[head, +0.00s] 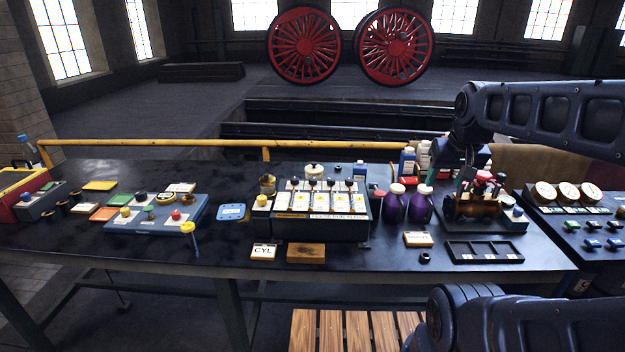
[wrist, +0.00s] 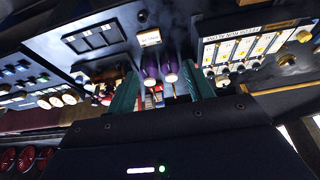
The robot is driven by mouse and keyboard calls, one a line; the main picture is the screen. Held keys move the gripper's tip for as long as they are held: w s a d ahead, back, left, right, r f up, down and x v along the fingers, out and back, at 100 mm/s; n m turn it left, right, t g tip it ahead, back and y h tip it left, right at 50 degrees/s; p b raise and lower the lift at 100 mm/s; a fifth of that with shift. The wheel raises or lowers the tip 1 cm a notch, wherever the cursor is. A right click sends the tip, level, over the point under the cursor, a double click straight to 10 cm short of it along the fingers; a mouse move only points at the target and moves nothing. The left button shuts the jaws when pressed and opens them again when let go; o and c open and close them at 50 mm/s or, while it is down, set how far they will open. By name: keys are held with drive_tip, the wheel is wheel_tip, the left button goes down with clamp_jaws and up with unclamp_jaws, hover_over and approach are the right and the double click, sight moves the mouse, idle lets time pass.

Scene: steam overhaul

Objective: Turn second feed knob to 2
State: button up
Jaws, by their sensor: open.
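The feed box (head: 319,228) stands at the middle of the table, with a row of white and yellow scale cards on its face. Several small dark knobs line the top of the cards; the second knob from the left (head: 312,184) is among them. Its setting is too small to read. In the wrist view, turned about, the feed box (wrist: 262,47) is at the right. My gripper (wrist: 163,88) is open and empty, its green fingers apart. In the head view my gripper (head: 474,178) is right of the feed box, over the brown mechanism, partly hidden.
Two purple bottles (head: 407,205) stand between the feed box and my gripper. A dark compartment tray (head: 484,252) and a CYL plate (head: 263,251) lie near the front edge. A blue control panel (head: 150,218) is at left, a gauge panel (head: 567,212) at right. A yellow rail (head: 200,143) runs behind.

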drive_tip(key=w+a+r+g, duration=0.1)
drive_tip(key=w+a+r, duration=0.1)
drive_tip(key=w, duration=0.4)
drive_tip(key=w+a+r, duration=0.1)
drive_tip(key=w+a, duration=0.2)
drive_tip(key=w, duration=0.2)
drive_tip(key=m+g, duration=0.2)
drive_tip(key=g, duration=0.2)
hover_over(313, 179)
wheel_tip(313, 179, down, 14)
wheel_tip(313, 179, down, 10)
drive_tip(key=shift+w+f, duration=0.1)
drive_tip(key=shift+f, duration=0.1)
drive_tip(key=shift+a, duration=0.1)
drive_tip(key=c, duration=1)
